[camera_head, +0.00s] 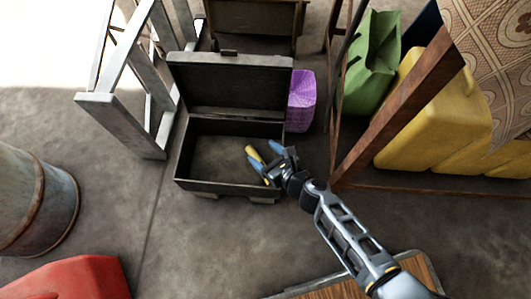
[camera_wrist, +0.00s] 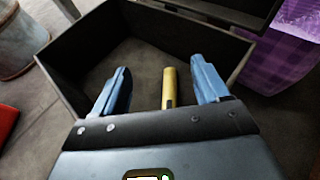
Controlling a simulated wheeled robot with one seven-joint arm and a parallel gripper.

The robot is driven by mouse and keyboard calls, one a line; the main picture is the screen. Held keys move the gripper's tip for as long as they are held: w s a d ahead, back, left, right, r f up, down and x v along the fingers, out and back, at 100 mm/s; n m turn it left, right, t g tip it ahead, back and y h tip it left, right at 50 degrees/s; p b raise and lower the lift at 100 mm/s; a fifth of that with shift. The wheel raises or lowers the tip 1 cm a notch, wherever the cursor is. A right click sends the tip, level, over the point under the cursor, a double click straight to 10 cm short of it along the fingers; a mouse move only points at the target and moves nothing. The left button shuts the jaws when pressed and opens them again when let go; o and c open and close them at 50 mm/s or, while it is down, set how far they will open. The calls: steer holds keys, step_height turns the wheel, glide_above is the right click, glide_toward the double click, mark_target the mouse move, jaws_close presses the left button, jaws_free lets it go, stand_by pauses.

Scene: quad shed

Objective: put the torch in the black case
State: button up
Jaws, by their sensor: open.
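The black case (camera_head: 228,187) stands on the floor with its lid (camera_head: 230,80) up, and its near wall and inside also show in the wrist view (camera_wrist: 75,65). My gripper (camera_head: 264,158) is over the right part of the case opening. Its blue fingers are apart in the wrist view (camera_wrist: 165,85). The yellow torch (camera_wrist: 169,85) is between them, with a gap on each side. In the head view the torch (camera_head: 253,153) shows at the fingertips, within the case's outline. I cannot tell whether it touches the case's bottom.
A purple box (camera_head: 301,100) stands right of the case. A grey metal frame (camera_head: 120,115) is at its left. A rusty rack with yellow jerrycans (camera_head: 425,115) and a green bag (camera_head: 372,65) is at the right. A barrel (camera_head: 35,200) and red object (camera_head: 70,280) are at lower left.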

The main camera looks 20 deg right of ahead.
steer(key=p+v, duration=0.4)
steer(key=v, duration=0.8)
steer(key=shift+r+p, duration=0.3)
steer(key=shift+r, duration=0.1)
steer(key=shift+s+d, duration=0.1)
steer(key=s+d+r+n+h, duration=0.2)
steer(key=s+d+r+n, duration=0.15)
steer(key=s+n, duration=0.4)
steer(key=s+d+r+n+h, duration=0.2)
steer(key=s+d+r+n, duration=0.15)
steer(key=s+n, duration=0.35)
steer(key=s+r+n+t, duration=0.1)
steer(key=s+r+n, duration=0.3)
steer(key=r+n, duration=0.4)
steer(key=s+r+n+t+h, duration=0.1)
steer(key=s+r+n, duration=0.4)
steer(key=r, duration=1.3)
steer(key=n, duration=0.3)
steer(key=shift+d+r+t+h, duration=0.3)
steer(key=shift+d+r, duration=0.05)
steer(key=shift+r, duration=0.05)
steer(key=shift+r+n, duration=0.1)
steer(key=shift+n, duration=0.15)
